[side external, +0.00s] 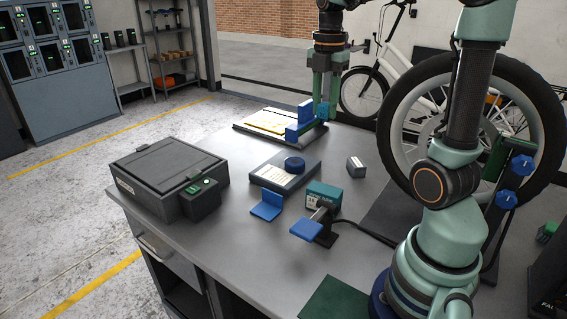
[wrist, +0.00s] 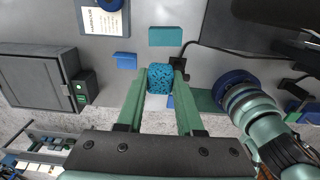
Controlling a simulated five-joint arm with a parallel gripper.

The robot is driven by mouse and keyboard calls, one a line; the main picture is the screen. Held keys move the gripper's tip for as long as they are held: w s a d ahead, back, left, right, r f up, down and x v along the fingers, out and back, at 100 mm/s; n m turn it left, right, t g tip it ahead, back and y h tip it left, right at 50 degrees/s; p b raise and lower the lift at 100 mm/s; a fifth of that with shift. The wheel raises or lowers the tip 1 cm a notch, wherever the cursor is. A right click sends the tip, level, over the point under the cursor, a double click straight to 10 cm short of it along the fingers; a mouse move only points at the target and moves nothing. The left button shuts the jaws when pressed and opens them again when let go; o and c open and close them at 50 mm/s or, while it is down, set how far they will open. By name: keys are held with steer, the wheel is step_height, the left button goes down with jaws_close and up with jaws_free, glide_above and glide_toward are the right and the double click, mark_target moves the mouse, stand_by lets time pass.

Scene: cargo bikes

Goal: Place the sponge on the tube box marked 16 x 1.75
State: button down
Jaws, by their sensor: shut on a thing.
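My gripper (side external: 322,106) is shut on the blue sponge (side external: 322,112) and holds it in the air, fingers pointing down. In the wrist view the speckled blue sponge (wrist: 160,78) sits between the two green fingertips. A teal box (side external: 324,194) with a pale label stands on the bench, below the sponge in the side view. Its plain top (wrist: 165,36) shows above the sponge in the wrist view, apart from it. A small grey box (side external: 356,167) with a pale label stands behind it. The size marks are too small to read.
A flat labelled box (side external: 285,175) carries a blue roll (side external: 294,164). A blue bracket (side external: 267,206) and a blue plate (side external: 306,229) on a dark stand are in front. A bike wheel (side external: 540,90) rises at right.

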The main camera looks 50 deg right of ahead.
mark_target(325, 189)
steer(key=shift+s+d, duration=0.35)
steer(key=shift+s, duration=0.2)
steer(key=shift+s+d+f, duration=0.1)
steer(key=shift+s+f, duration=0.1)
step_height(325, 189, down, 19)
steer(key=shift+f, duration=0.2)
steer(key=c, duration=0.5)
jaws_free()
steer(key=shift+f, duration=0.15)
steer(key=shift+c, duration=0.2)
